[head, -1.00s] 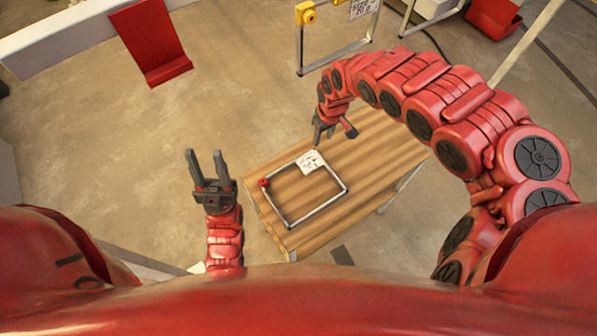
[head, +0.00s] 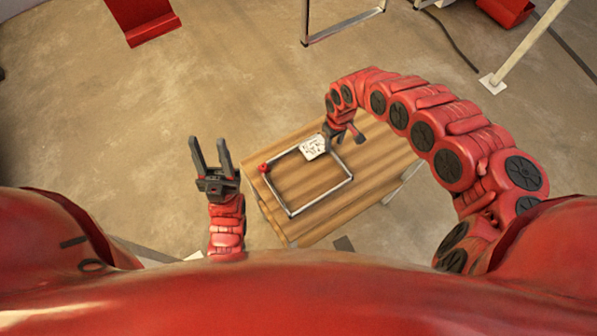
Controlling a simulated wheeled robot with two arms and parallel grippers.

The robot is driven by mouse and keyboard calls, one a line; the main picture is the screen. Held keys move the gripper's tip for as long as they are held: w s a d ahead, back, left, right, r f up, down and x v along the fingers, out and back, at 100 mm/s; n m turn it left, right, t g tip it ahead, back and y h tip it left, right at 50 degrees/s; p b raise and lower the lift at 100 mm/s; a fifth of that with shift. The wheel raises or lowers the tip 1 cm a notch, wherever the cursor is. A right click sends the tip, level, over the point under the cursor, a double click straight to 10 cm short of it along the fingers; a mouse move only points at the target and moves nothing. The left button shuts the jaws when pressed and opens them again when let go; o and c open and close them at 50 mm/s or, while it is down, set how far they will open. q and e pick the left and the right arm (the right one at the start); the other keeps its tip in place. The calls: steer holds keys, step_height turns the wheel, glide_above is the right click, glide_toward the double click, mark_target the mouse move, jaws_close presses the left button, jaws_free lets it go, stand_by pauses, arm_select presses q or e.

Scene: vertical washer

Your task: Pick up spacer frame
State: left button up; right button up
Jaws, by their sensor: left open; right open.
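The spacer frame (head: 323,200) is a thin grey metal rectangle lying flat on a small wooden table (head: 376,168). It has a red piece (head: 263,168) at its left corner and a white printed label (head: 314,147) at its far side. My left gripper (head: 211,150) is open and empty, pointing up in the picture, left of the table and apart from the frame. My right gripper (head: 343,138) is open near the frame's far right corner, next to the label. I cannot tell whether its fingers touch or straddle the frame.
A red stand (head: 145,18) is on the floor at the far left. Another metal frame (head: 345,27) stands upright at the back. A pale post with a foot (head: 494,82) and a red bin (head: 506,10) are at the back right. The floor around the table is mostly clear.

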step_height(320, 180, down, 4)
steer(key=shift+f+p, duration=0.25)
steer(key=shift+p, duration=0.15)
steer(key=shift+d+f, duration=0.15)
steer(key=shift+f, duration=0.05)
steer(key=shift+c, duration=0.2)
steer(key=shift+w, duration=0.1)
jaws_close()
